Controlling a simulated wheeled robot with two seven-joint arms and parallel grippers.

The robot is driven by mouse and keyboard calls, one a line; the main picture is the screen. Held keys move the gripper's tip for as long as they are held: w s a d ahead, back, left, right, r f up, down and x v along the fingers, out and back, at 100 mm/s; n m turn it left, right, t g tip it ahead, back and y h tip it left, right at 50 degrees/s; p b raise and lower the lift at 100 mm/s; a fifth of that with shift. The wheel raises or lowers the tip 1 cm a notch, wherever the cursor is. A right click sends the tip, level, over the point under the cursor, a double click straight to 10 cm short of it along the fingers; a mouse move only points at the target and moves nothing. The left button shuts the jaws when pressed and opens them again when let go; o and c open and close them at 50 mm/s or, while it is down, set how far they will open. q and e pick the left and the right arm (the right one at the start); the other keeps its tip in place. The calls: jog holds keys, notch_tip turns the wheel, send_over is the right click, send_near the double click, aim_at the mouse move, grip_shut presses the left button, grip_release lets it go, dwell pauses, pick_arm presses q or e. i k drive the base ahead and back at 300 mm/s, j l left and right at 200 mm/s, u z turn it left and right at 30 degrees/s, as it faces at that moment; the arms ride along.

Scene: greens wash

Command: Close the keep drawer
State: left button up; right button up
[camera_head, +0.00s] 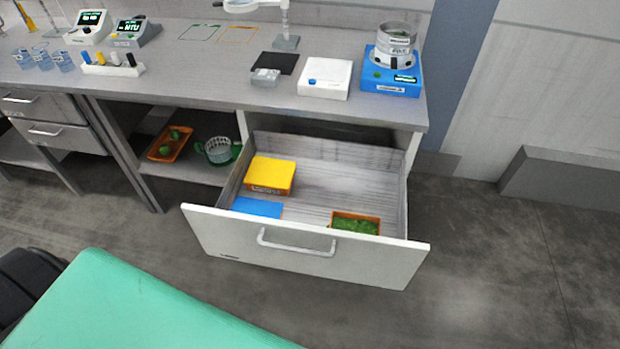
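The keep drawer (210,238) is pulled well out from under the right part of the grey bench. Its white front carries a bar handle (296,243) in the middle. In the drawer are a yellow box (270,175) at the back left, a blue box (257,208) at the front left, and an orange tray of greens (355,225) at the front right. The drawer front hides the lower parts of the front ones. Neither of my grippers is in view.
The bench (210,88) holds instruments, vials, a white box (325,78) and a blue scale (391,78). An orange tray (170,146) and a basket (218,150) sit on the lower shelf. A teal surface (130,310) fills the lower left. The floor right of the drawer is clear.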

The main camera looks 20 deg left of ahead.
aim_at(331, 176)
jog(key=u, duration=0.75)
jog(key=i+z, duration=0.25)
jog(key=z, duration=0.2)
jog(key=i+j+z, duration=0.15)
jog(key=z, duration=0.25)
jog(key=i, duration=0.05)
